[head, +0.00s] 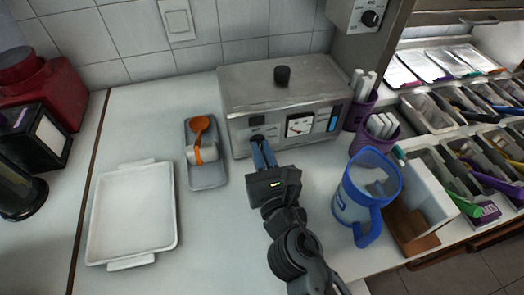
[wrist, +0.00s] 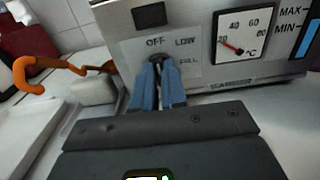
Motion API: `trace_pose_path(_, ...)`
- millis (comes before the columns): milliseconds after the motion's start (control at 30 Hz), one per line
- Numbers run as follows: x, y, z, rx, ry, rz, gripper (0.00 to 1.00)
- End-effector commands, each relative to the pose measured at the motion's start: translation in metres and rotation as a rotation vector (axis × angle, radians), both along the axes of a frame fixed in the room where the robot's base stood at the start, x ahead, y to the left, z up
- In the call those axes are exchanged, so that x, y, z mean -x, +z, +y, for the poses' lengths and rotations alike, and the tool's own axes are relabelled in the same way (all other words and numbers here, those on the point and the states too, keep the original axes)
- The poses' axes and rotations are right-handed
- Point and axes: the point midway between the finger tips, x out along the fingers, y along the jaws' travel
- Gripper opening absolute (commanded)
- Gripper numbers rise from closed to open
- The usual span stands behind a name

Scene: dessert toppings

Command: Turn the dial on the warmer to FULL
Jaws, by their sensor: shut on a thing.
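The warmer (head: 285,88) is a grey metal box with a black knob on its lid, standing against the tiled wall. Its dial (wrist: 158,57) is on the left of the front panel, among the labels OFF, LOW and FULL in the wrist view. My gripper (wrist: 158,72) has its blue fingers shut on the dial, and they hide most of it. I cannot tell which label the dial points at.
A temperature gauge (wrist: 245,34) is right of the dial. A grey tray (head: 207,174) with an orange-handled utensil (head: 200,132) is left of my gripper. A blue jug (head: 368,190) stands right of my arm. A white tray (head: 165,215) lies at left.

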Motion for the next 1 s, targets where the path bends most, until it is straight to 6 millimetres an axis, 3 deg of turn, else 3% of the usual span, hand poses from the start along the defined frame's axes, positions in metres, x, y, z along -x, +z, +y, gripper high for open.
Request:
trace_pose_path(367, -0.0001, -0.0009, -0.0009, -0.169, 0.0, 0.049, 0.0)
trace_pose_path(1000, -0.0006, -0.0028, -0.0028, -0.745, -0.001, 0.214, 0.0)
